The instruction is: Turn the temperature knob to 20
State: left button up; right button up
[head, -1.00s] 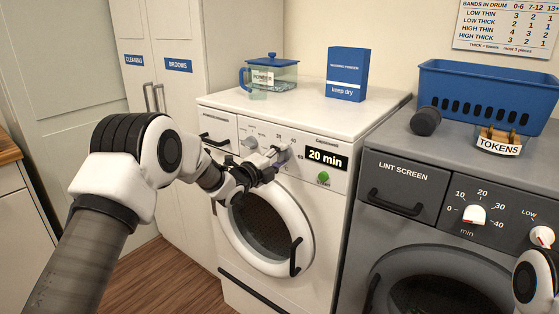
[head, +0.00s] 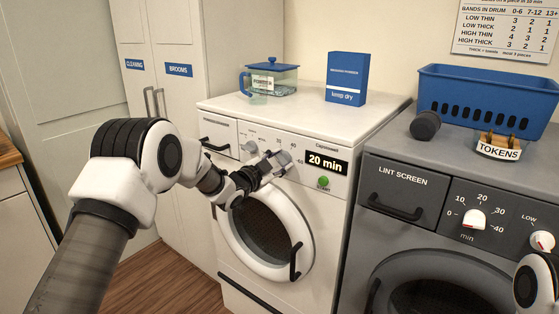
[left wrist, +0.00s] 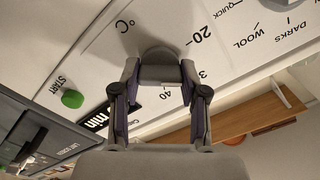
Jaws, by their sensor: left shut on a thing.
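The white washing machine (head: 225,114) has a temperature knob (head: 285,157) on its front panel, left of the "20 min" display (head: 326,162). My left gripper (head: 273,162) is shut on this knob. In the left wrist view the grey knob (left wrist: 158,55) sits between the two fingertips (left wrist: 159,72), beside the printed "°C", "20", "40" and a partly covered "3". I cannot tell which number its pointer faces. My right gripper is out of view; only part of my right arm shows at the bottom right.
The green start button (head: 323,181) is below the display, and a program knob (head: 251,147) is left of the temperature knob. A grey dryer (head: 400,235) stands close on the right. A detergent box (head: 347,78) and a blue-lidded container (head: 272,78) are on the washer top.

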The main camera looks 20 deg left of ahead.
pick_arm(q)
jog(key=n+p, duration=0.1)
jog(key=n, duration=0.3)
jog(key=shift+n+p, duration=0.45)
jog(key=shift+n, duration=1.45)
jog(key=o, duration=1.1)
jog(key=shift+o, duration=0.2)
jog(key=v, duration=1.2)
